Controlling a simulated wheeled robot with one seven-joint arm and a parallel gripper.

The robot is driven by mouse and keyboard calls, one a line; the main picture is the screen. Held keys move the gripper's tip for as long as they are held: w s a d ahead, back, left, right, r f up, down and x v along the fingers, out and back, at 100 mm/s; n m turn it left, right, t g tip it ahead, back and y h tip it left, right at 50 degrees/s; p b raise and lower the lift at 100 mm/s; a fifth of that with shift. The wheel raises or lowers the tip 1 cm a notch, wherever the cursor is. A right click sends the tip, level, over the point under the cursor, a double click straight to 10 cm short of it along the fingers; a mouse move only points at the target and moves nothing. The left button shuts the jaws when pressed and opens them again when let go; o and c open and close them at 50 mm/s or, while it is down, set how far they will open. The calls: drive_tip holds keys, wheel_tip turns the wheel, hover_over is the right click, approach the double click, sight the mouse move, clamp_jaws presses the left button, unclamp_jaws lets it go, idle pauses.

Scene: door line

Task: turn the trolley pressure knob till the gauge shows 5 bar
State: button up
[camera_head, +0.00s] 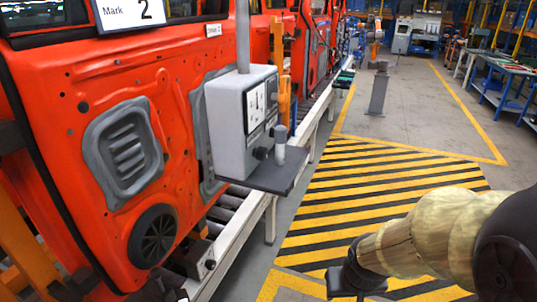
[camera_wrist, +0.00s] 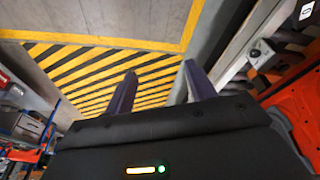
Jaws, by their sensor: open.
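A grey box (camera_head: 240,122) with a white gauge face (camera_head: 256,107) stands left of centre in the head view, in front of an orange-red door. The gauge reading is too small to tell. A dark round knob (camera_head: 262,153) sits low on the box's face, partly behind a grey upright cylinder (camera_head: 280,143) on a dark shelf (camera_head: 275,174). My gripper (camera_head: 347,282) is low in the head view, right of the box and well apart from it. In the wrist view my gripper (camera_wrist: 159,68) is open and empty, over the striped floor.
Orange-red doors (camera_head: 90,105) line the left above a roller conveyor (camera_head: 245,222). Yellow-and-black striped floor (camera_head: 390,185) lies open right of the conveyor. A grey post (camera_head: 378,92) stands farther back. Workbenches (camera_head: 505,80) stand at far right.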

drive_tip(key=w+d+r+n+t+y+p, duration=0.1)
drive_tip(key=w+d+r+n+t+p, duration=0.15)
drive_tip(key=w+r+n+t, duration=0.85)
drive_tip(key=w+a+r+n+g+y+p, duration=0.1)
drive_tip(key=w+a+r+n+g+y, duration=0.1)
drive_tip(key=r+y, duration=0.3)
drive_tip(key=w+a+r+n+g+y+p, duration=0.2)
drive_tip(key=a+r+n+y, duration=0.3)
drive_tip(key=r, duration=0.3)
drive_tip(key=shift+w+a+r+g+y, duration=0.2)
drive_tip(key=shift+w+r+g+y, duration=0.2)
drive_tip(key=shift+g, duration=0.3)
drive_tip(key=p, duration=0.4)
approach(266, 154)
drive_tip(key=x, duration=0.9)
drive_tip(key=shift+s+a, duration=0.1)
